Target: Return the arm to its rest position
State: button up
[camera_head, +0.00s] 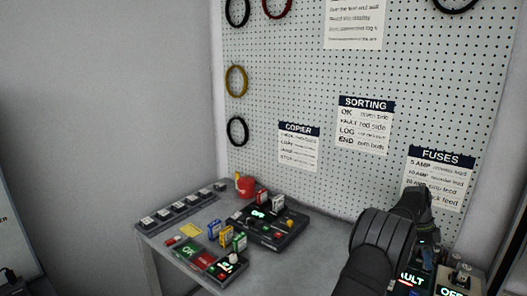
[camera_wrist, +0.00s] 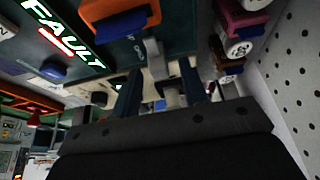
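My gripper (camera_wrist: 160,78) shows in the wrist view with its two dark fingers apart. A gap with pale background and a grey bar-like part shows between them, and nothing is clearly held. In the head view my dark arm rises at the lower right, in front of the pegboard and beside a unit with a lit "FAULT" sign (camera_head: 410,278). The fingertips cannot be made out there. In the wrist view the lit "FAULT" sign (camera_wrist: 62,38) is close by at the upper left, with an orange-framed part (camera_wrist: 122,16) near the fingers.
A grey bench (camera_head: 165,262) carries a row of switches (camera_head: 178,208), a red cup (camera_head: 246,187), a black control panel (camera_head: 268,222) and several coloured modules. A pegboard (camera_head: 300,85) with signs and hanging rings stands behind. Another lit unit (camera_head: 455,280) is at the lower right.

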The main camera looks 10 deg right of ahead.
jog(key=shift+x, duration=0.9)
jog(key=shift+w+a, duration=0.25)
jog(key=shift+r, duration=0.15)
